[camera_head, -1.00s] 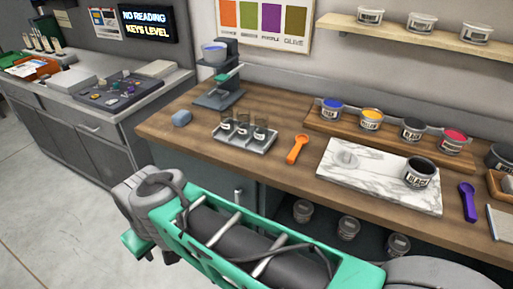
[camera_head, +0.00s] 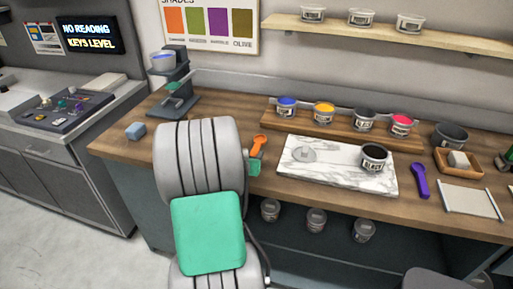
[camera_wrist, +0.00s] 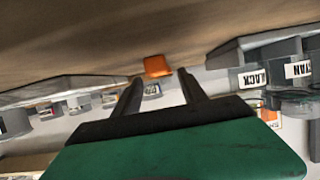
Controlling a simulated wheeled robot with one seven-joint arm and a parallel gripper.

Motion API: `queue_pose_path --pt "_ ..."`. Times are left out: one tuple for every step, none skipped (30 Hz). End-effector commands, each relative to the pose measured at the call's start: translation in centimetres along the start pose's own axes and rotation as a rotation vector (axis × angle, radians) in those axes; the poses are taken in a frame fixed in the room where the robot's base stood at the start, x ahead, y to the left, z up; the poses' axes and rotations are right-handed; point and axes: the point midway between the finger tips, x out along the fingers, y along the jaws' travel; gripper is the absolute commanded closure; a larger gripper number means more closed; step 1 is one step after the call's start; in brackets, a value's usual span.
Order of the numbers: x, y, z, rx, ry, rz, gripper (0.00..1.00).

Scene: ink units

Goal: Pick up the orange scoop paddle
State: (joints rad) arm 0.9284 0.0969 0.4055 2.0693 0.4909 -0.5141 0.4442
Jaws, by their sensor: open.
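The orange scoop paddle (camera_head: 258,145) lies on the wooden counter, just left of the marble slab, in the head view. Its lower part is hidden by my arm and a green part of my gripper. In the wrist view the orange end of the scoop (camera_wrist: 157,65) shows just beyond the fingertips, in line with the gap between them. My gripper (camera_wrist: 161,76) is open and empty, its two dark fingers spread on either side of that line. I cannot tell whether a finger touches the scoop.
The marble slab (camera_head: 320,173) with a black tub (camera_head: 374,157) lies right of the scoop. Several paint tubs stand on a wooden board (camera_head: 345,130) behind. A purple scoop (camera_head: 420,181) lies farther right. Labelled jars (camera_wrist: 252,78) stand close by on the right in the wrist view.

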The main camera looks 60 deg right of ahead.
Motion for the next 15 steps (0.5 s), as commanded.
queue_pose_path --pt "0.8 0.2 0.0 -0.001 -0.005 0.003 0.51" --pt "1.3 0.3 0.1 -0.001 -0.004 0.003 0.51" --pt "2.0 0.2 0.1 -0.001 -0.003 0.002 0.51" --pt "2.5 0.2 0.1 -0.001 -0.003 0.001 0.51" --pt "2.9 0.2 0.1 -0.001 -0.002 0.001 0.51" --pt "3.2 0.2 0.1 0.0 -0.002 0.001 0.51" --pt "3.4 0.2 0.1 0.0 -0.002 0.001 0.51" --pt "3.5 0.1 0.1 0.0 -0.002 0.0 0.51" --pt "3.6 0.1 0.2 0.0 -0.002 0.0 0.51" --pt "3.6 0.1 0.2 0.0 -0.002 -0.001 0.51" --pt "3.6 0.1 0.2 0.0 -0.001 -0.001 0.51" --pt "3.6 0.1 0.2 -0.001 -0.001 -0.001 0.51" --pt "3.6 0.1 0.2 -0.001 -0.001 -0.001 0.51" --pt "3.6 0.1 0.2 -0.001 -0.001 -0.001 0.51" --pt "3.6 0.1 0.2 -0.001 -0.001 -0.001 0.55"
